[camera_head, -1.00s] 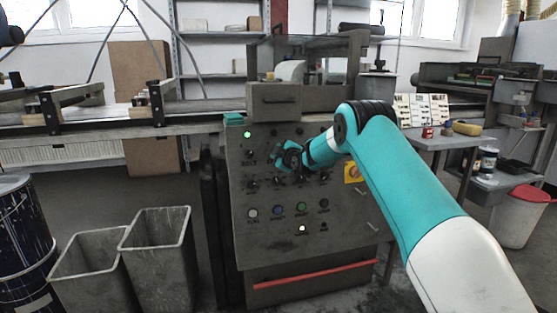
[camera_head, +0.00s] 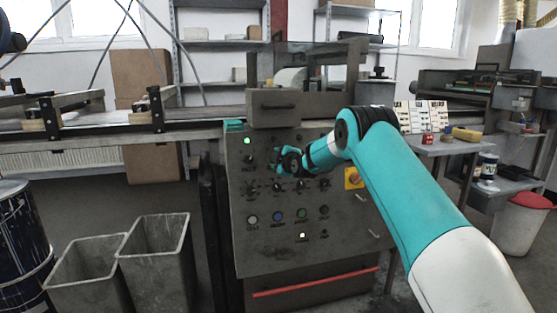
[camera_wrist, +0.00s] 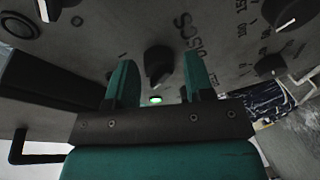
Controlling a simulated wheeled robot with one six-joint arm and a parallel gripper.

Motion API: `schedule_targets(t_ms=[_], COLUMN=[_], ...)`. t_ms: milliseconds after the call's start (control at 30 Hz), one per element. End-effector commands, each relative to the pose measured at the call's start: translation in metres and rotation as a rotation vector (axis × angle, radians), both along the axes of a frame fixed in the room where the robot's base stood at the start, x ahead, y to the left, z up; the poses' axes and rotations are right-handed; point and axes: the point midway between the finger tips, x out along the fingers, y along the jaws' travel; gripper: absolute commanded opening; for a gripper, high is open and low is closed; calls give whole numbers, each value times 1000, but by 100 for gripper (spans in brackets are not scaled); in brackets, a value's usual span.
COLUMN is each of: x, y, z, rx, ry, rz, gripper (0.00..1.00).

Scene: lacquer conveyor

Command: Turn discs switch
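The discs switch is a dark rotary knob (camera_wrist: 158,62) on the grey control panel, beside a printed label that appears upside down in the wrist view. In the head view the knob (camera_head: 249,159) sits at the panel's upper left, under a lit green lamp (camera_head: 247,140). My gripper (camera_head: 279,161) is just right of it, in front of the panel. In the wrist view my teal fingers (camera_wrist: 159,70) are apart and empty, with the knob appearing between their tips. I cannot tell how far the tips are from the panel.
Other knobs (camera_wrist: 287,10) and a row of push buttons (camera_head: 278,216) are close by on the panel. A yellow switch plate (camera_head: 353,178) is at its right. Grey bins (camera_head: 158,255) stand on the floor at left. A work table (camera_head: 440,147) is at right.

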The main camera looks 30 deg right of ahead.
Motion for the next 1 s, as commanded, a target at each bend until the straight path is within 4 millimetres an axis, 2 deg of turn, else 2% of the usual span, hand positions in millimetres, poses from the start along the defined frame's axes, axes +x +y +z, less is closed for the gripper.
schedule_targets(t_ms=[300,467,667,1000], x=[0,-9,-42,-118], y=[-1,0,2,8], z=[0,3,9,21], rx=[1,0,0,2], ry=[-1,-1,0,-1], rz=[-1,-2,-3,-4], gripper=[57,57,57,57])
